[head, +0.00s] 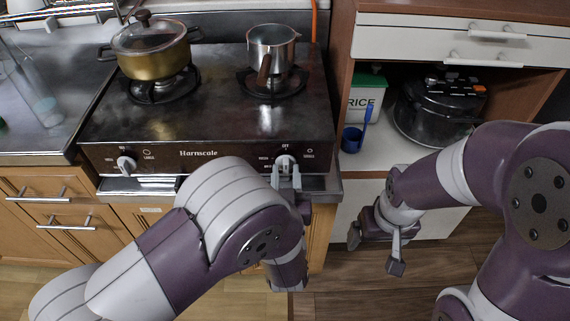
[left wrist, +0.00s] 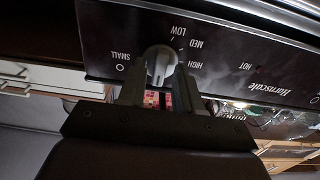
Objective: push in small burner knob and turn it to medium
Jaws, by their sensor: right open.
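My left gripper (head: 287,173) also shows at the knob in the head view. My right gripper (head: 375,252) is open and empty, lower right of the stove.
A gold lidded pot (head: 152,55) stands on the left burner and a small steel pot (head: 271,48) on the right one. A rice box (head: 366,100), blue cup (head: 352,140) and dark cooker (head: 430,110) fill the right shelf.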

